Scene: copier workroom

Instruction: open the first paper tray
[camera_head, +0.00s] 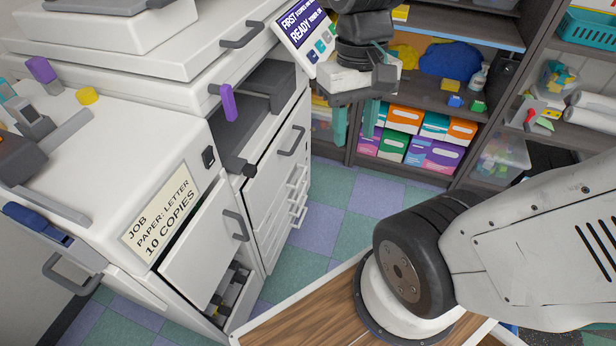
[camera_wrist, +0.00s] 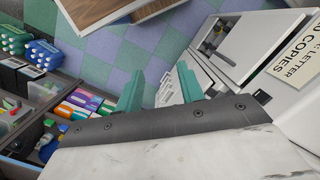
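The white copier (camera_head: 262,180) stands left of centre in the head view. Its front has an upper drawer with a dark bar handle (camera_head: 291,140) and several lower drawers with pale handles (camera_head: 298,200) below; these look closed. Which drawer is labelled as the first paper tray cannot be read. My gripper (camera_head: 355,122) is in the air to the right of the copier front, apart from the handles. Its two teal fingers point down and are spread, with nothing between them. In the wrist view, my gripper (camera_wrist: 160,92) shows the same gap, with pale drawer handles (camera_wrist: 186,82) beside the right finger.
A front panel (camera_head: 206,250) low on the copier's left section is tilted open. A job sign (camera_head: 160,218) and a control screen (camera_head: 300,30) are on the machine. Shelves with boxes (camera_head: 420,138) stand behind. A wood-topped surface (camera_head: 310,322) is in front. Tiled floor lies between.

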